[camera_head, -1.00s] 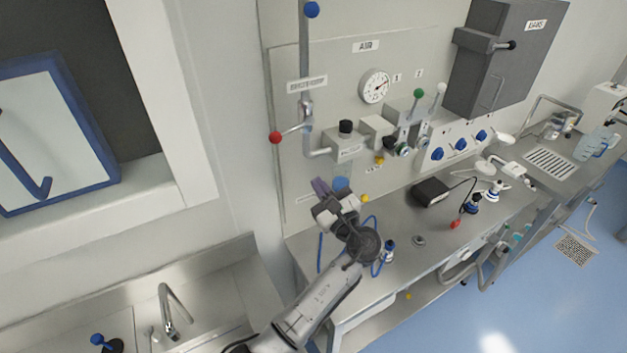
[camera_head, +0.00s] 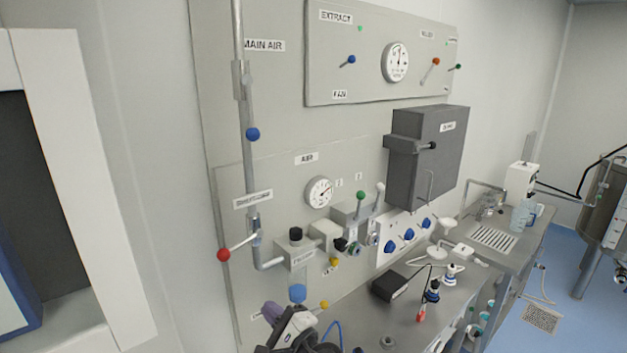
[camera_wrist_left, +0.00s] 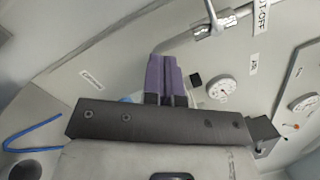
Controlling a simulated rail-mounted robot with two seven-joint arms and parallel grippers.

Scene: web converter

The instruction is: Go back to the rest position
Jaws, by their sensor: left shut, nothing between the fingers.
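My left gripper (camera_head: 271,311) shows at the bottom of the head view, low in front of the wall panel and above the steel bench. Its purple fingers (camera_wrist_left: 166,78) are together in the left wrist view, with nothing between them. Most of my left arm is below the picture. My right gripper is in neither view.
The wall panel bears a red-knobbed lever (camera_head: 224,255), a round air gauge (camera_head: 319,191) and a grey box (camera_head: 428,157). Open floor (camera_head: 566,262) lies at the right.

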